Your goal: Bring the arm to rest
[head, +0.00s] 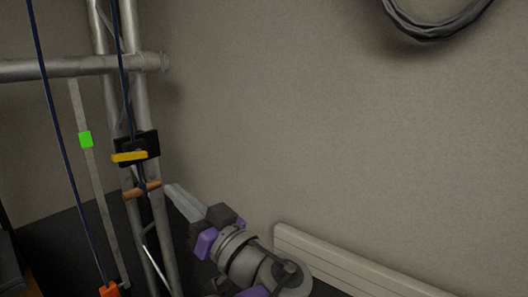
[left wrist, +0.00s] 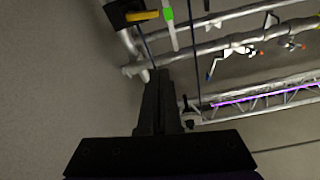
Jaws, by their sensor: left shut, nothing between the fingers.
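My left gripper (head: 173,190) is in the lower middle of the head view, its pale fingers pointing up and left toward the truss. In the left wrist view its dark fingers (left wrist: 160,78) lie together, shut and empty. In the head view the fingertips appear close to the right of an orange-brown bar (head: 141,190) on the truss upright; I cannot tell whether they touch. A black block with a yellow lever (head: 130,156) sits just above that bar. My right gripper is in neither view.
A grey truss (head: 100,65) stands at the left, with dark blue cables (head: 52,120) and a strip with a green marker (head: 86,139). An orange piece (head: 109,290) is low left. A cable coil (head: 435,27) hangs on the wall; a pale skirting (head: 335,262) runs below. The space between is clear.

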